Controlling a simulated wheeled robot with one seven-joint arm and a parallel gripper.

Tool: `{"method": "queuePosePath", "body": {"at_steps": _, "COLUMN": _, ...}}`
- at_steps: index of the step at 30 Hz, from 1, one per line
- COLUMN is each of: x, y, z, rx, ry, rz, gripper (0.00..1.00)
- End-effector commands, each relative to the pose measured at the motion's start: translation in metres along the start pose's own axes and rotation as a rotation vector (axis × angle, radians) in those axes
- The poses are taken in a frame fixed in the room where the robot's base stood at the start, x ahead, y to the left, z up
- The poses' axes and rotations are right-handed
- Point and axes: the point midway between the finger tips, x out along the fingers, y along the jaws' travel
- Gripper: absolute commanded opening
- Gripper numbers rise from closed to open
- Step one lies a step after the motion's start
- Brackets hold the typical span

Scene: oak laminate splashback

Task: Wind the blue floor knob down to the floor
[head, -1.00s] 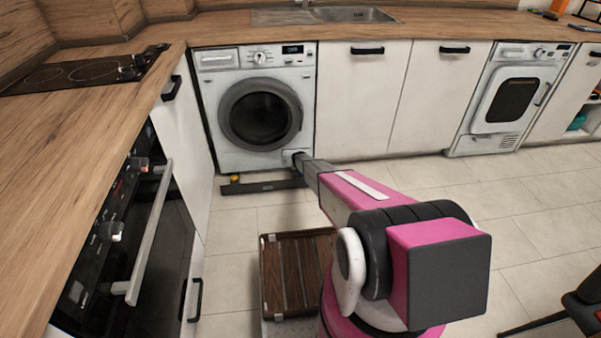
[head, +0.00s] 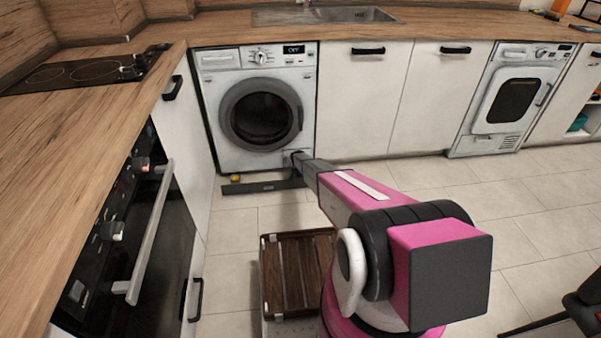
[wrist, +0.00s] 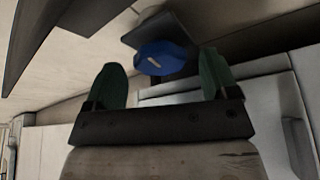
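The blue knob (wrist: 162,58) shows in the wrist view, with a small pale mark on its face and a dark, flat part behind it. My gripper (wrist: 160,76) is open. Its two green fingertips stand on either side of the knob, with gaps visible on both sides. I cannot tell how far the knob reaches between them in depth. In the head view, my arm reaches to the lower right corner of the washing machine (head: 212,110). The blue knob and the fingertips are hidden there.
A dark bar (head: 262,187) lies low in front of the washing machine, with a yellow knob (head: 235,178) at its left end. A brown slatted crate (head: 267,275) stands on the floor by my base. The oven handle (head: 150,235) juts out at left.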

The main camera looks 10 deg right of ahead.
Motion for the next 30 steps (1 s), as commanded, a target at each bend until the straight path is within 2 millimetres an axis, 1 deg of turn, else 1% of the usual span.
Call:
{"method": "queuePosePath", "body": {"at_steps": 8, "x": 0.001, "y": 0.000, "z": 0.001, "rx": 0.000, "ry": -0.002, "rz": 0.001, "gripper": 0.80}}
{"method": "queuePosePath", "body": {"at_steps": 13, "x": -0.010, "y": 0.000, "z": 0.002, "rx": 0.000, "ry": -0.002, "rz": 0.001, "gripper": 0.80}}
{"method": "queuePosePath", "body": {"at_steps": 17, "x": -0.028, "y": 0.001, "z": 0.002, "rx": 0.000, "ry": -0.002, "rz": 0.000, "gripper": 0.80}}
{"method": "queuePosePath", "body": {"at_steps": 27, "x": -0.090, "y": 0.001, "z": 0.002, "rx": 0.000, "ry": -0.001, "rz": 0.000, "gripper": 0.80}}
{"method": "queuePosePath", "body": {"at_steps": 30, "x": -0.102, "y": 0.001, "z": 0.002, "rx": 0.000, "ry": -0.001, "rz": 0.000, "gripper": 0.80}}
